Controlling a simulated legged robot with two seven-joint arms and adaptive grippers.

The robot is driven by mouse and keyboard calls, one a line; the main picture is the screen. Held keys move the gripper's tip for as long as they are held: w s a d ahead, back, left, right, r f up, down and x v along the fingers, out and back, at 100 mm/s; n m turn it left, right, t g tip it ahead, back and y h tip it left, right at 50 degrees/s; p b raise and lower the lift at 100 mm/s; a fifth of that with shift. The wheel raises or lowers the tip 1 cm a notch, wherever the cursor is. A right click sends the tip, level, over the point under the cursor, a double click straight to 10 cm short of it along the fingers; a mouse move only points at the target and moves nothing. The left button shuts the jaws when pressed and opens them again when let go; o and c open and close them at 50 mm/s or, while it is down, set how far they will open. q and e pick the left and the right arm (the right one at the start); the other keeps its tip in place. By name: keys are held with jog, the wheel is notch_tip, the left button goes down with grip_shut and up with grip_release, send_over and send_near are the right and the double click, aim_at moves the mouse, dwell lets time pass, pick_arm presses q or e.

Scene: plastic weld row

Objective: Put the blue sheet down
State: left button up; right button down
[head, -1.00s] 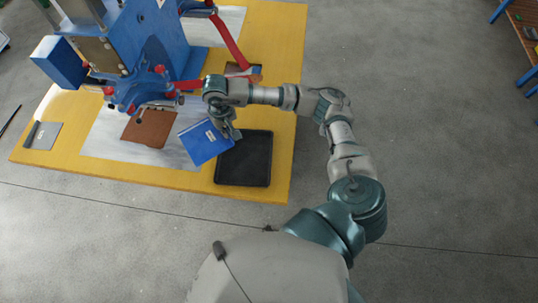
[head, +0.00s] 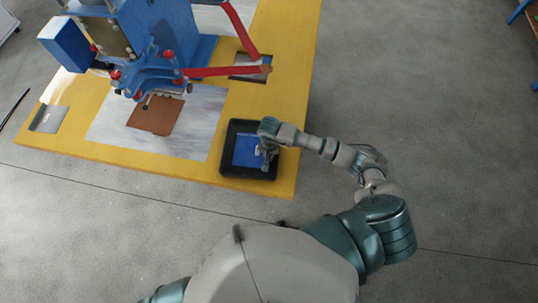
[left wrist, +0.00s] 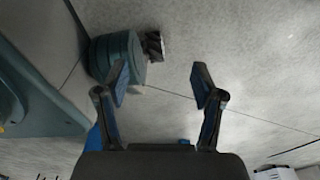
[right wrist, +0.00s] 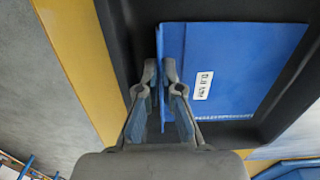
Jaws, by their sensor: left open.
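The blue sheet (head: 246,152) lies within the black tray (head: 228,165) at the table's front right. It also shows in the right wrist view (right wrist: 240,60), with a white label and a raised strip along its left edge. My right gripper (head: 268,155) is over the sheet's right part in the head view. In the right wrist view its fingers (right wrist: 161,80) are close together on both sides of the raised strip, shut on it. My left gripper (left wrist: 160,80) is open and empty above grey floor; it is not seen in the head view.
A blue press with red levers (head: 165,40) stands behind and left of the tray. A brown piece (head: 155,115) lies under it on a pale sheet (head: 195,140). A grey plate (head: 48,118) lies at the table's left. The yellow front edge (head: 190,178) is clear.

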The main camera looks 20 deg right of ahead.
pick_arm(q)
jog(key=shift+f, duration=0.1)
pick_arm(e)
jog(key=shift+f, duration=0.2)
jog(key=c, duration=1.7)
grip_release()
jog(key=shift+c, duration=0.2)
jog(key=shift+o, duration=0.7)
pick_arm(q)
jog(key=shift+w+d, duration=0.1)
jog(key=shift+w, duration=0.35)
jog(key=shift+s+r, duration=0.1)
jog(key=shift+r, duration=0.15)
pick_arm(e)
jog(key=shift+r, duration=0.15)
notch_tip(320, 180, up, 5)
jog(key=shift+w+f, duration=0.1)
jog(key=shift+w, duration=0.05)
pick_arm(q)
jog(key=shift+w, duration=0.3)
pick_arm(e)
notch_tip(320, 180, up, 7)
pick_arm(q)
jog(key=shift+s+f, duration=0.1)
jog(key=shift+s, duration=0.1)
